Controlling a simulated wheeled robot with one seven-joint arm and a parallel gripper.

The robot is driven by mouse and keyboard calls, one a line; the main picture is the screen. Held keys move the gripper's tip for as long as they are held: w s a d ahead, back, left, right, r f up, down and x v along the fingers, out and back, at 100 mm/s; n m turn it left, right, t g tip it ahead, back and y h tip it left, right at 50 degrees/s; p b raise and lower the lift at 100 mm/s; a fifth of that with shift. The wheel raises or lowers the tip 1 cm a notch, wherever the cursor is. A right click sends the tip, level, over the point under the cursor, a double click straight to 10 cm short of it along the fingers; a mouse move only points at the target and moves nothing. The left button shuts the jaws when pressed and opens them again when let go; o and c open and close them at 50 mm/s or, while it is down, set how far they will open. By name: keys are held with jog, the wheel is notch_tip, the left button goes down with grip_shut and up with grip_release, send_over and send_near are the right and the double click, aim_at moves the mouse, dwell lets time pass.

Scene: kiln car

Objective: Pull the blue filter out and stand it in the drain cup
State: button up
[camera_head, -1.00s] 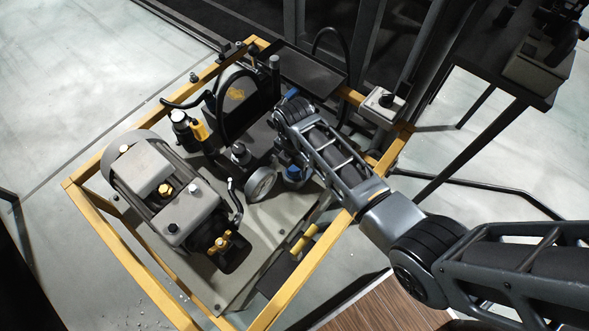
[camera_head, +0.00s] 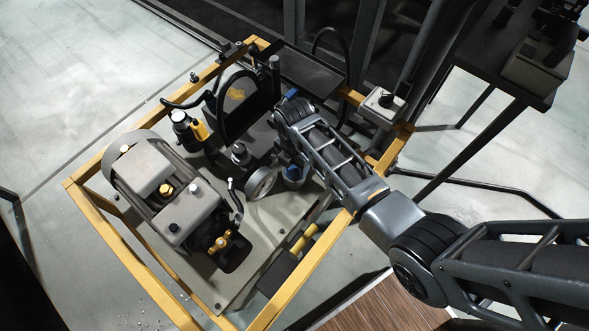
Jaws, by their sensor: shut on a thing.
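My arm reaches in from the right, and its wrist hangs over the far right part of the machine frame. My gripper is hidden beneath or behind the wrist, so neither its fingers nor what they hold can be seen. Another small blue piece (camera_head: 291,94) shows beside the far side of my wrist. I cannot make out the drain cup for certain.
A yellow frame (camera_head: 118,240) surrounds the machine. A grey motor (camera_head: 150,172) stands at left, and a round gauge (camera_head: 261,184) sits close to my forearm. A black-capped bottle (camera_head: 181,125) and a curved black hose (camera_head: 222,105) stand farther back. A control box (camera_head: 384,104) is on the right rail.

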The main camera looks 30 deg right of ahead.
jog(key=shift+r, duration=0.1)
jog(key=shift+c, duration=0.6)
jog(key=shift+r+p, duration=0.45)
jog(key=shift+p, duration=0.05)
jog(key=shift+r+p, duration=4.1)
jog(key=shift+p, duration=0.05)
